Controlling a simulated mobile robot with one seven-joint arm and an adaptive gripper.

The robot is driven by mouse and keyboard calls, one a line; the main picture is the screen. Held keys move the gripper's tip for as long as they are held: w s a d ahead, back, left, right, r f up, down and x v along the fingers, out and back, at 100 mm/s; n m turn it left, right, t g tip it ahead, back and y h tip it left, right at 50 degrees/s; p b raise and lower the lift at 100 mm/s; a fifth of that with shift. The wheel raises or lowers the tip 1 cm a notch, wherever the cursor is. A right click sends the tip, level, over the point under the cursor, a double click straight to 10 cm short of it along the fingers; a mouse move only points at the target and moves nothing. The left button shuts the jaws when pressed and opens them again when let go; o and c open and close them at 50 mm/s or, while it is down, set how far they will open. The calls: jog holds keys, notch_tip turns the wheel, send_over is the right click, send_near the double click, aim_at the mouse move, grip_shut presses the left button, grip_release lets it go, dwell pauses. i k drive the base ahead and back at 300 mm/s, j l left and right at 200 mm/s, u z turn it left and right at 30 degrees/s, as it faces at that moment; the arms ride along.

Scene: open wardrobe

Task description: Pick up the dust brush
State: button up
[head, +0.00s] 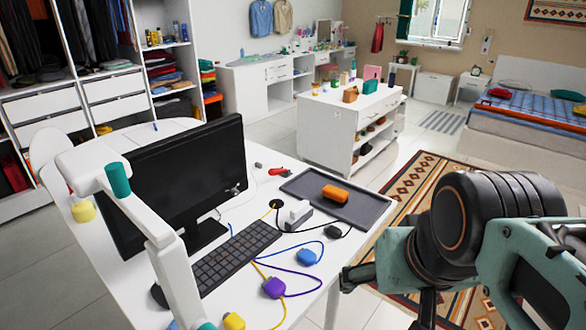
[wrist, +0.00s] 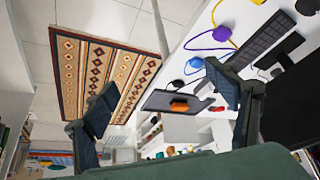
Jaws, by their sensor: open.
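No item shows clearly as a dust brush. An orange, block-like item (head: 335,194) lies on the dark grey tray (head: 364,211) at the far right of the white desk, but I cannot tell whether it is the brush. In the wrist view the orange item (wrist: 180,106) and the tray (wrist: 157,101) show between my fingers, well beyond them. My gripper (head: 385,296) is open and empty, to the right of the desk and apart from it. In the wrist view my gripper (wrist: 160,82) has its fingers spread wide.
The desk holds a monitor (head: 190,175), a keyboard (head: 236,256), a red item (head: 279,172), and colored plugs with cables, including a purple one (head: 274,288). A white lamp-like arm (head: 165,255) stands in front. A white shelf island (head: 330,128) and patterned rug (head: 415,190) lie beyond.

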aim_at(331, 193)
jog(key=i+l+u, duration=0.2)
jog(key=i+l, duration=0.35)
jog(key=i+l+u, duration=0.25)
jog(key=i+l, duration=0.3)
